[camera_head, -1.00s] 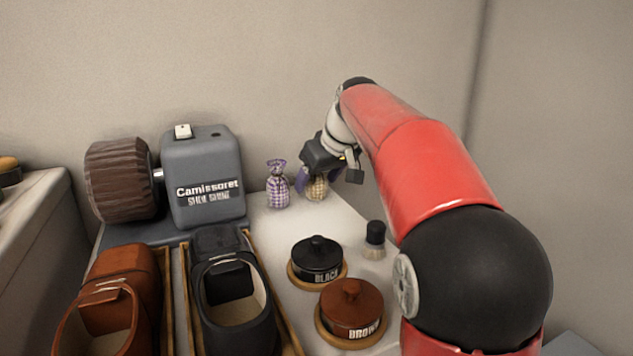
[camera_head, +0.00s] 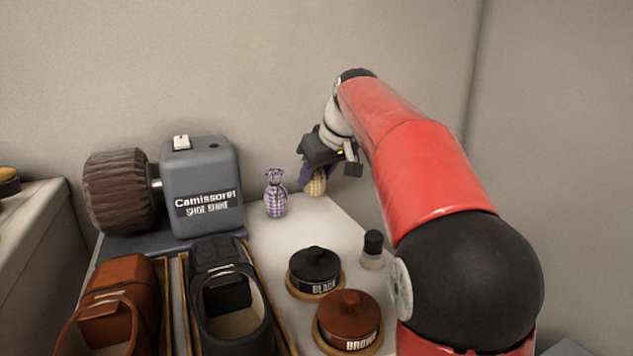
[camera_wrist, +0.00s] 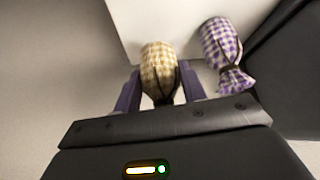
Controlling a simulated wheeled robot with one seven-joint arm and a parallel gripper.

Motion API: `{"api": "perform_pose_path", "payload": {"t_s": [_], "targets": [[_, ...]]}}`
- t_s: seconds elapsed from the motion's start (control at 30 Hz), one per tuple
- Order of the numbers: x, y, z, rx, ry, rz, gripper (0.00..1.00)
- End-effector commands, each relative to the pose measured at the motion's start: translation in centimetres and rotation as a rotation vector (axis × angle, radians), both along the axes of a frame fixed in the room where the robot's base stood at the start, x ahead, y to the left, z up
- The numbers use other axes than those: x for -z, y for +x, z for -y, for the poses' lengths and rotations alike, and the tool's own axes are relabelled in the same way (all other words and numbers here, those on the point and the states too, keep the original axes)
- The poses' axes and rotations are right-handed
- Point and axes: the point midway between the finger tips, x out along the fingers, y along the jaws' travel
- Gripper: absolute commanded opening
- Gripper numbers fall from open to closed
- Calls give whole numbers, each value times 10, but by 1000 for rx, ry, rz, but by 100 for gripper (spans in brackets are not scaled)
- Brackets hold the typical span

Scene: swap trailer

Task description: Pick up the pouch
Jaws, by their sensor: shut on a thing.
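A yellow-and-white checked pouch (camera_head: 316,182) hangs in my gripper (camera_head: 312,170) at the back right of the white counter. In the wrist view the yellow pouch (camera_wrist: 159,68) sits between the two purple fingers of my gripper (camera_wrist: 160,88), which are shut on its tied neck. The pouch looks slightly tilted and seems raised off the counter. A second pouch, purple-and-white checked (camera_head: 276,195), stands upright on the counter just left of my gripper; it also shows in the wrist view (camera_wrist: 222,48).
A grey shoe-shine machine (camera_head: 203,185) with a brown brush roller (camera_head: 118,190) stands left. Black (camera_head: 315,264) and brown (camera_head: 349,314) lidded pots, a small black-capped bottle (camera_head: 373,243) and trays of shoes (camera_head: 231,303) fill the front. The wall is close behind.

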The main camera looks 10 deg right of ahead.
Motion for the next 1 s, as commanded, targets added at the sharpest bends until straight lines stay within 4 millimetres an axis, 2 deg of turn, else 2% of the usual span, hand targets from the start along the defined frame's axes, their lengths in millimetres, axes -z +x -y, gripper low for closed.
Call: {"api": "perform_pose_path", "payload": {"t_s": [0.03,0.2,0.4,0.5,0.7,1.0], "targets": [[-17,1,0,0,-1,5,19],[-67,1,0,-1,-1,6,19],[-119,1,0,0,0,3,19],[-139,1,0,1,0,2,19],[-163,1,0,-1,0,1,19],[-170,0,0,-1,1,0,19]]}}
